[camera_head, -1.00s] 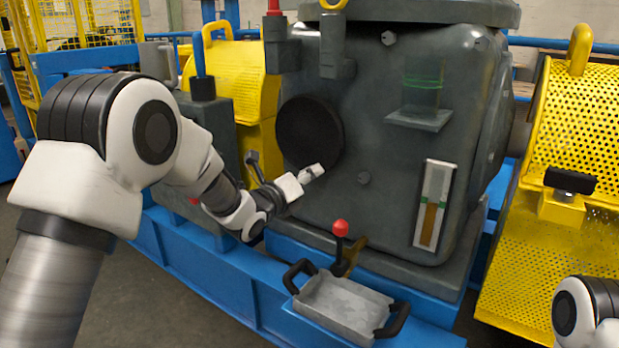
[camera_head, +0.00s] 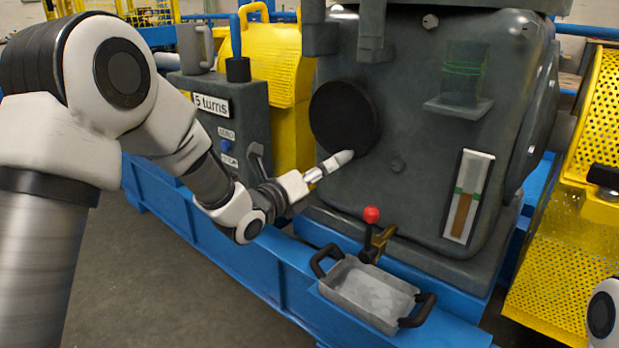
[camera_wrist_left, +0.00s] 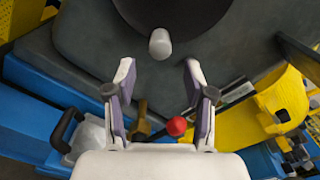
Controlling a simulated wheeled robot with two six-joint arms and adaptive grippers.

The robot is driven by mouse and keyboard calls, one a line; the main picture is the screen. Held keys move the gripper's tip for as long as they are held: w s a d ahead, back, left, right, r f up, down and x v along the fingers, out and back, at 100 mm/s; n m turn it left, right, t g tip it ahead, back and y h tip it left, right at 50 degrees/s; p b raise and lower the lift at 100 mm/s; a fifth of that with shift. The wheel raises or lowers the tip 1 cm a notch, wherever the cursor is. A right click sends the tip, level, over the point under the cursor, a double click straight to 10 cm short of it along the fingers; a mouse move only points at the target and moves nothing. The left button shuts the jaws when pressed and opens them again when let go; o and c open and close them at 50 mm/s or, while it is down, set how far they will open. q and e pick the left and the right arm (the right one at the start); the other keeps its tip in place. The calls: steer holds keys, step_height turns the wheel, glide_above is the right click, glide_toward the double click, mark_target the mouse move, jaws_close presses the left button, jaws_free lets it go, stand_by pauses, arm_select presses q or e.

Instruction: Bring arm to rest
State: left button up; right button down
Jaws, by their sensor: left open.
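My left gripper (camera_head: 330,166) is in front of the grey gearbox housing (camera_head: 425,120), just below the round black disc (camera_head: 343,117). In the left wrist view its two fingers (camera_wrist_left: 158,95) are apart with nothing between them. A light round-ended peg (camera_wrist_left: 160,44) stands out from the black disc beyond the fingertips. In the head view the fingers overlap the area of the peg, so the gap there is hard to judge. Part of my right arm shows at the lower right edge; its gripper is out of the picture.
Below the gripper are a red-knobbed lever (camera_head: 371,215) with a brass tap and a grey tray (camera_head: 370,292) with black handles. A grey control box (camera_head: 232,130) reading "5 turns" stands left. Yellow perforated guards (camera_head: 568,230) stand right. The floor (camera_head: 170,270) at front left is clear.

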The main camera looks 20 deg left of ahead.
arm_select(q)
steer(key=v, duration=0.4)
